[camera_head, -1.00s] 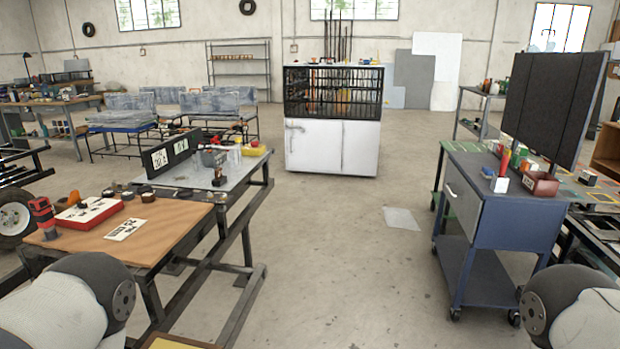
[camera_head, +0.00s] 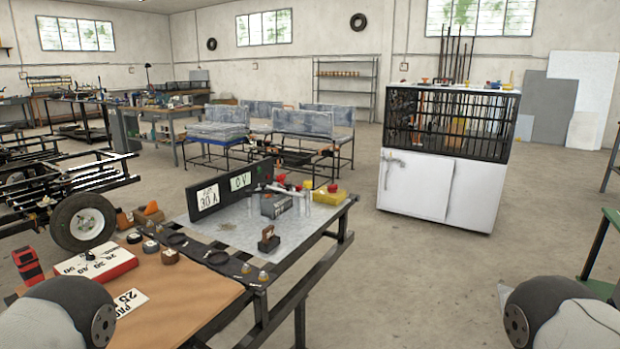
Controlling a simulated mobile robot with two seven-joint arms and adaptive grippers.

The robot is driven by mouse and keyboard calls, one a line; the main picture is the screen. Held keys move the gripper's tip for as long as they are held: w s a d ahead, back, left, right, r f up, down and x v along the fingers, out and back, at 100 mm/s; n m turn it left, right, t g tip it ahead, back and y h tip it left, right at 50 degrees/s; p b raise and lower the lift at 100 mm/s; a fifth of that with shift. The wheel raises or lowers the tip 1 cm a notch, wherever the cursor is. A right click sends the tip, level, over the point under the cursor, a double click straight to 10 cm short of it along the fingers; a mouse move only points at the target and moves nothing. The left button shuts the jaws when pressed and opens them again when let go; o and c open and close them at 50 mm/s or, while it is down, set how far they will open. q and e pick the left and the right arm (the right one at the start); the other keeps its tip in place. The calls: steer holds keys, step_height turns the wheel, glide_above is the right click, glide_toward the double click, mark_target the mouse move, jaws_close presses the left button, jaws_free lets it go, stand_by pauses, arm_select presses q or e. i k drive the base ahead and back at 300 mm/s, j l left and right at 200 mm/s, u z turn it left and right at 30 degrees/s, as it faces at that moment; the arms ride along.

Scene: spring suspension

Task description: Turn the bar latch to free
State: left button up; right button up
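A white cabinet (camera_head: 418,190) with a black barred cage (camera_head: 450,122) on top stands right of the middle. A small pale latch or handle (camera_head: 394,163) sits at the upper left of its lower doors. It is too small to tell whether this is the bar latch or how it is turned. The lower doors look shut. Only rounded parts of my arms show at the bottom left and bottom right. Both my grippers are out of view.
A workbench stands in front on the left, with a wooden top (camera_head: 185,295), a grey metal top (camera_head: 290,232) and a red-and-white box (camera_head: 97,262). A wheeled frame (camera_head: 85,222) stands farther left. Open floor (camera_head: 410,285) lies between bench and cabinet.

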mark_target(307, 184)
steer(key=i+l+u, duration=0.1)
steer(key=i+l, duration=1.05)
steer(key=i+l+u, duration=0.15)
steer(key=i+l, duration=0.4)
steer(key=l, duration=0.15)
steer(key=i+l, duration=0.5)
steer(key=l, duration=0.2)
steer(key=j+u, duration=0.05)
